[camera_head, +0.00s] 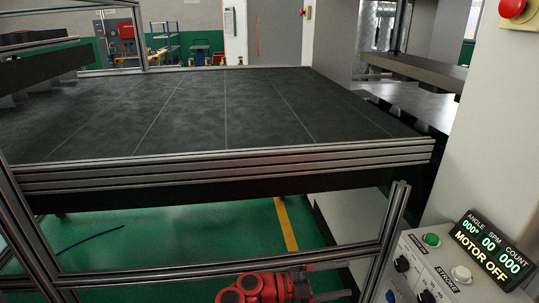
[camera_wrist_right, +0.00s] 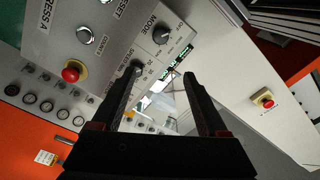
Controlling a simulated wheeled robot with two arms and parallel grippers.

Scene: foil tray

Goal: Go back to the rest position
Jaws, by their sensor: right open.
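My right gripper (camera_wrist_right: 163,75) shows in the right wrist view. Its two dark fingers are apart, with nothing held between them. Beyond the fingers is a grey control panel (camera_wrist_right: 110,50) with a mode knob, round buttons and a red stop button. I cannot tell the distance to it. In the head view, red and black parts of my own arm show at the bottom edge; the fingertips cannot be made out there. My left gripper is in neither view. No foil tray is seen.
A large dark table (camera_head: 200,110) with a metal-profile edge fills the head view; its top is empty. Metal frame bars stand in front. A control box (camera_head: 440,270) reading "MOTOR OFF" is at lower right, beside a pale machine column (camera_head: 485,130). Green floor shows below.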

